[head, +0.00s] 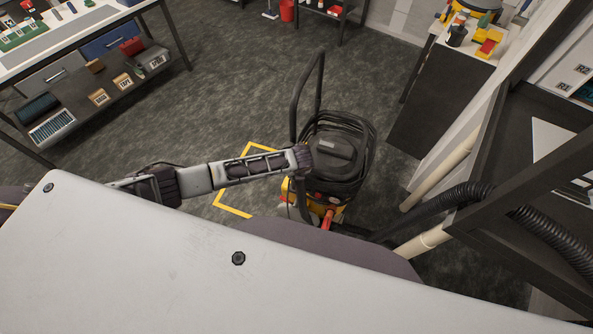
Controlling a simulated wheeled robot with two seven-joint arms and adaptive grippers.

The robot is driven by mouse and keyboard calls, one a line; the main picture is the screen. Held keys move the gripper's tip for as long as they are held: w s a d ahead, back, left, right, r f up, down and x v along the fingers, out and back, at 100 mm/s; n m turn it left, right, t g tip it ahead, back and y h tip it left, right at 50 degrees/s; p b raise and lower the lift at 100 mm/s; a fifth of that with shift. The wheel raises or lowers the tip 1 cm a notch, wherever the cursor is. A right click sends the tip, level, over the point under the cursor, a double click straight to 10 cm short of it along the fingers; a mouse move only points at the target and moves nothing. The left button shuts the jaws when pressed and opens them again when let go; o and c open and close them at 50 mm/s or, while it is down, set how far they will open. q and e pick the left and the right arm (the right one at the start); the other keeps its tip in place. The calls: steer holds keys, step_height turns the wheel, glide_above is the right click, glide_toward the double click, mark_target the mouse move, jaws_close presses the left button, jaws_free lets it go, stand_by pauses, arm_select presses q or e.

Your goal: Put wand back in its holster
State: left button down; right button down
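A yellow and black vacuum extractor (335,150) with a tall black handle stands on the floor in the middle of the head view. My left arm reaches in from the left and ends over its left side. My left gripper (303,195) seems to point down beside the machine's front; its fingers are too small and dark to read. A red fitting (328,217) shows at the machine's front. A black corrugated hose (470,195) runs off to the right. I cannot make out the wand or its holster for certain. My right gripper is out of view.
Yellow tape (231,209) marks the floor around the machine. A dark-framed bench (520,105) with cream pipes (440,172) stands at right, a cabinet (440,85) behind it. A workbench with a loaded lower shelf (120,110) is at left. Open floor (230,70) lies behind.

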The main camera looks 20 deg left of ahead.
arm_select(q)
steer(key=shift+f, duration=0.35)
steer(key=c, duration=0.9)
jaws_free()
steer(key=shift+c, duration=0.2)
steer(key=shift+r, duration=0.1)
steer(key=v, duration=1.2)
